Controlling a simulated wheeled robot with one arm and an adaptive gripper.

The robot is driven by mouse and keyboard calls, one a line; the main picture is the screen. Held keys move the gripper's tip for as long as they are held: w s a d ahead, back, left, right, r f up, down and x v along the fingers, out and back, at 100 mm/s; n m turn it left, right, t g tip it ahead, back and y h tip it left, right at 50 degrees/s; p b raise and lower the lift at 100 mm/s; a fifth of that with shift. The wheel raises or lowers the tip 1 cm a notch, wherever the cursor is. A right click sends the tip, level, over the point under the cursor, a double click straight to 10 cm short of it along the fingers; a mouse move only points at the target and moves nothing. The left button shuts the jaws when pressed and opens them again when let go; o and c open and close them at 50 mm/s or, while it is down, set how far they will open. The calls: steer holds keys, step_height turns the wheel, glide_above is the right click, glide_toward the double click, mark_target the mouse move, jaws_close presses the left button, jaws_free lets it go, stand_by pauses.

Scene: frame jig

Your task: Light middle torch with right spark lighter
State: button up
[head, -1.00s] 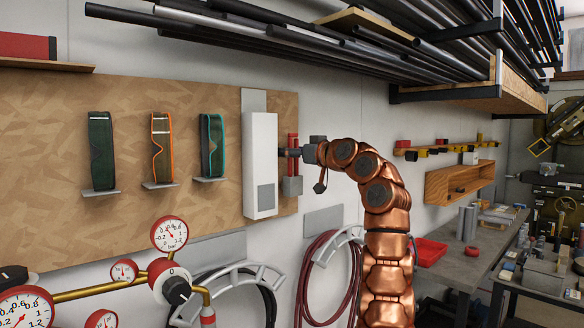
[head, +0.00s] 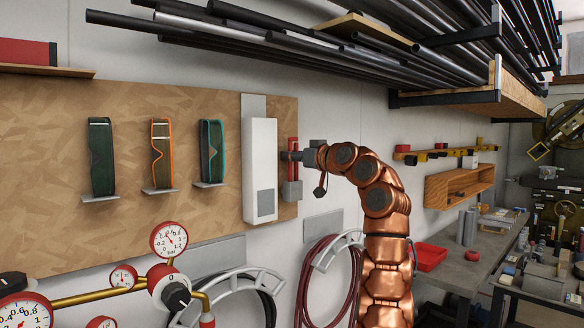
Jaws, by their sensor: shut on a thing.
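My gripper (head: 295,156) is at the right edge of the wooden wall board, at the end of my copper-coloured arm. It is shut on a slim red tool (head: 292,150), which looks like a spark lighter. The red tool stands upright just right of a tall white box (head: 262,170), above a small grey holder (head: 291,190). I cannot tell whether the tool still touches the holder. The fingertips are small and partly hidden in this view. No torch can be made out for certain.
Several goggles (head: 158,153) sit on small shelves on the board (head: 60,230). Dark pipes (head: 300,40) on a rack hang over the arm. Gauges (head: 170,238) and hoses (head: 325,268) are below. A workbench (head: 470,268) with a red tray (head: 430,256) stands at right.

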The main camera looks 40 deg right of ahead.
steer(key=shift+r+p, duration=0.8)
steer(key=shift+r, duration=0.2)
steer(key=shift+r+p, duration=2.05)
steer(key=shift+r, duration=0.15)
steer(key=s+b, duration=0.6)
steer(key=s, duration=0.5)
steer(key=shift+s+a, duration=0.15)
steer(key=shift+s, duration=0.35)
stand_by(0.7)
